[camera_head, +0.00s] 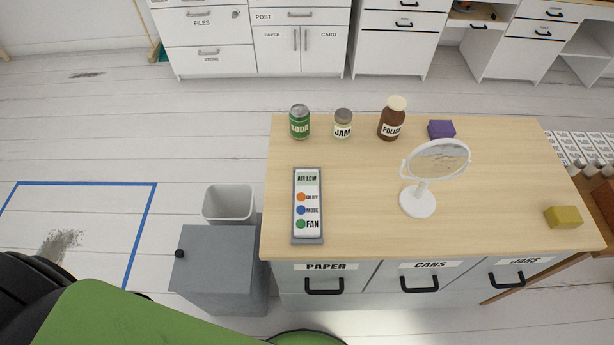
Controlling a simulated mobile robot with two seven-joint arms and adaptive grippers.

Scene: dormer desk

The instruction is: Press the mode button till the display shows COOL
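A white control panel (308,204) in a grey holder lies near the left edge of the wooden desk. Its display (307,178) at the top reads AIR LOW. Below it are an orange ON OFF button (301,197), a blue MODE button (301,210) and a green FAN button (301,224). Nothing covers the buttons. Neither of my grippers shows in the head view.
A bin (229,204) stands left of the desk.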

